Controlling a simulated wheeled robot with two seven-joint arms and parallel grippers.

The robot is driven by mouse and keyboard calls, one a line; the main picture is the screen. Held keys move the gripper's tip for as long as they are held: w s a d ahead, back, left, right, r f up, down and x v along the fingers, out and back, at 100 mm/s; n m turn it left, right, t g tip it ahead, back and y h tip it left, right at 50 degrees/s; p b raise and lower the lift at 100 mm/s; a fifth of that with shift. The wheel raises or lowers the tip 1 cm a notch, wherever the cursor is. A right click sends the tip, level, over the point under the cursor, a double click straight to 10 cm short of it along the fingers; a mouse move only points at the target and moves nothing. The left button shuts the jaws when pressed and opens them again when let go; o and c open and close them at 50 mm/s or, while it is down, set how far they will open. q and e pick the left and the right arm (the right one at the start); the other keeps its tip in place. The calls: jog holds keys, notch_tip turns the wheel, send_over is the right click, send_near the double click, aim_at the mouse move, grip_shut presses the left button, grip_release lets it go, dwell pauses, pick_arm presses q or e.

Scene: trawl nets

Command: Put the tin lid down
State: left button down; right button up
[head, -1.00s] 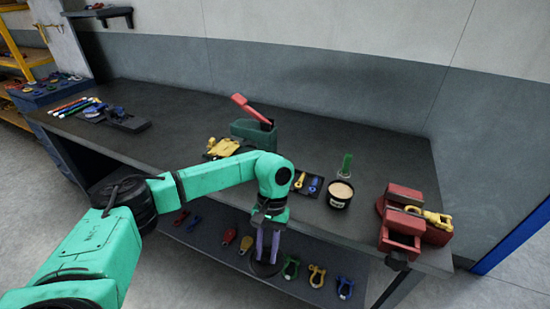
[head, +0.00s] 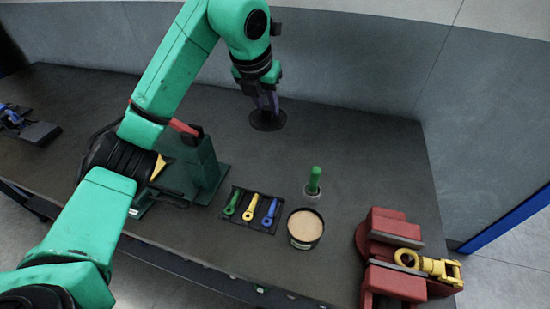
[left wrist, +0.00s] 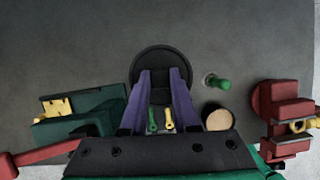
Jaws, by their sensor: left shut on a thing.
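The tin lid (head: 268,122) is a dark round disc over the back part of the workbench; it also shows in the left wrist view (left wrist: 160,57). My left gripper (head: 266,102) is above it, purple fingers pointing down, shut on the lid. In the left wrist view the fingers (left wrist: 160,80) reach the lid's near part. The lid looks level and low, but I cannot tell whether it touches the bench. The tin (head: 304,243), open with a tan filling, stands nearer the front; it also shows in the left wrist view (left wrist: 216,117). My right gripper is not in view.
A green-handled tool (head: 314,181) stands upright near the tin. A dark tray (head: 236,191) holds green, yellow and blue pieces. A red vice (head: 393,280) with a yellow shackle is at right, a green press (head: 195,165) at left. The bench right of the lid is clear.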

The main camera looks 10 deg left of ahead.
pick_arm(q)
jog(key=shift+w+f+n, duration=0.15)
jog(key=shift+w+n, duration=0.2)
jog(key=shift+n, duration=0.05)
jog(key=f+p, duration=0.1)
jog(key=f, duration=0.5)
jog(key=s+f+p, duration=0.1)
jog(key=f, duration=0.5)
jog(key=f+p, duration=0.2)
jog(key=f, duration=0.4)
jog(key=shift+s+a+f, duration=0.1)
jog(key=shift+s+f, duration=0.1)
jog(key=shift+f, duration=0.15)
jog(key=shift+w, duration=0.1)
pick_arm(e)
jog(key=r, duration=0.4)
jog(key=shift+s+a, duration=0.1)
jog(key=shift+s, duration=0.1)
pick_arm(q)
jog(key=c, duration=1.1)
grip_release()
jog(key=shift+f, duration=0.15)
jog(key=o, duration=0.4)
jog(key=shift+o, duration=0.2)
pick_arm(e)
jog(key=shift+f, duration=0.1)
